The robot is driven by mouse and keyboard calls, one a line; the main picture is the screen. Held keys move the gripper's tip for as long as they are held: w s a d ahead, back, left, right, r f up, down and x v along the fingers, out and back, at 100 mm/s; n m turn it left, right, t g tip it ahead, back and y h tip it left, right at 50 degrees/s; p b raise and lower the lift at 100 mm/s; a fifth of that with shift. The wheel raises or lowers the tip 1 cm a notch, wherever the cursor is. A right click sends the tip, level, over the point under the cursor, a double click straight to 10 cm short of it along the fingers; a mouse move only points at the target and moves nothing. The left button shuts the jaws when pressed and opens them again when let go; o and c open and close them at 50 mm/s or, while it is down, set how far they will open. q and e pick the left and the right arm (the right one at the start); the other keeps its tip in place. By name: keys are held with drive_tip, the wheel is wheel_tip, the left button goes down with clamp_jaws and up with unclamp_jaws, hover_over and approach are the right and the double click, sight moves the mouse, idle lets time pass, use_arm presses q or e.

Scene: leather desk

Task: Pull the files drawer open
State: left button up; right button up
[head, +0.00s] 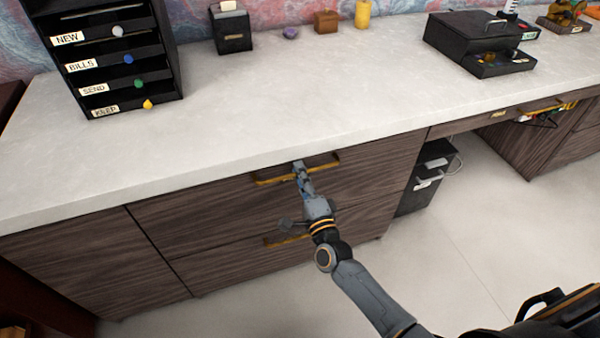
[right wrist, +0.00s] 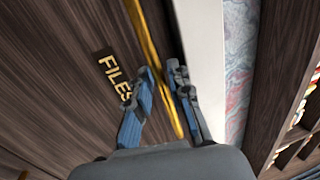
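The files drawer (head: 220,205) is the upper wide drawer of the dark wood desk, and its front looks flush, so shut. Its "FILES" label (right wrist: 115,75) shows in the right wrist view. Its brass handle (head: 325,162) runs along the upper part of the front; it also shows in the right wrist view (right wrist: 148,35). My right gripper (head: 299,168) is at the handle's middle. In the right wrist view its two fingers (right wrist: 163,72) stand on either side of the bar, with gaps beside it, so it looks open around the handle. My left gripper is out of view.
A second drawer with a brass handle (head: 285,240) lies below, behind my right arm. The pale desktop (head: 250,110) overhangs just above. A black letter rack (head: 110,60) stands on it at left, a black box (head: 465,38) at right. The floor (head: 440,250) in front is largely clear.

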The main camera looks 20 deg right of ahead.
drive_tip(key=shift+w, duration=0.25)
drive_tip(key=shift+r, duration=0.1)
clamp_jaws()
drive_tip(key=shift+s, duration=0.1)
